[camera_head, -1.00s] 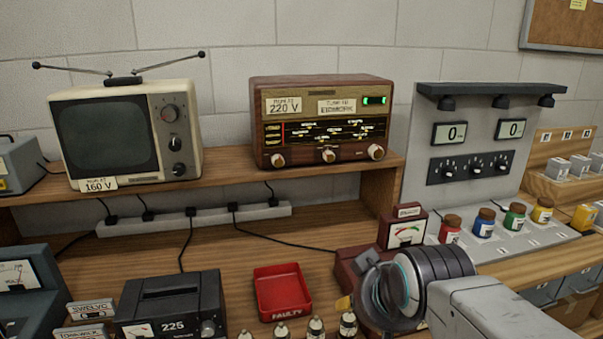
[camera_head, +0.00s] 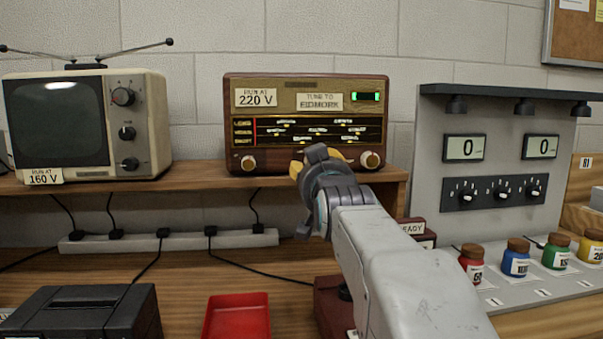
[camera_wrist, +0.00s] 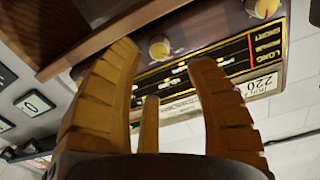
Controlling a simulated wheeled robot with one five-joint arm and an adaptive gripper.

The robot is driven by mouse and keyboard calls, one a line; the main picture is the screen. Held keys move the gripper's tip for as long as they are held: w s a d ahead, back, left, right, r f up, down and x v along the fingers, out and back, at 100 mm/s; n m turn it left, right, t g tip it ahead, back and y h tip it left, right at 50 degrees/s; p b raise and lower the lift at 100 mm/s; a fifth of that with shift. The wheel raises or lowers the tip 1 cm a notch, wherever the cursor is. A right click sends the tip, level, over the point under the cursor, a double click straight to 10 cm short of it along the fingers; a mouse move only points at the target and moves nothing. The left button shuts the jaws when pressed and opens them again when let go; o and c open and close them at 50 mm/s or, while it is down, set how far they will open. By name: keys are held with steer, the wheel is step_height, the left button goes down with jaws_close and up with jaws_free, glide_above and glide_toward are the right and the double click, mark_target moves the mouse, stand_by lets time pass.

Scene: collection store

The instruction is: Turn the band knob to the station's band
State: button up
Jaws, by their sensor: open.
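The wooden radio (camera_head: 305,88) stands on the shelf, with a tag (camera_head: 320,101) reading "TUNE TO EIDMORK". Its dial (camera_head: 318,131) has band rows at left, including LONG, and a red pointer line near the left end. The left knob (camera_head: 249,163) and right knob (camera_head: 369,160) show; my gripper hides the middle knob in the head view. My gripper (camera_head: 316,156) is open in front of the radio's lower middle. In the upside-down wrist view, the middle knob (camera_wrist: 159,47) appears between the spread yellow fingers, with no clear contact. The left knob (camera_wrist: 262,7) shows at upper right.
A television (camera_head: 88,125) stands left on the shelf (camera_head: 200,186). A grey panel (camera_head: 425,150) with two displays reading 0 and several coloured jars stands right. Below are a power strip (camera_head: 175,239), a red tray (camera_head: 237,312) and a dark device (camera_head: 85,312).

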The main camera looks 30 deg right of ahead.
steer(key=x, duration=0.7)
steer(key=shift+b, duration=0.3)
steer(key=shift+o, duration=0.4)
steer(key=shift+s, duration=0.1)
jaws_close()
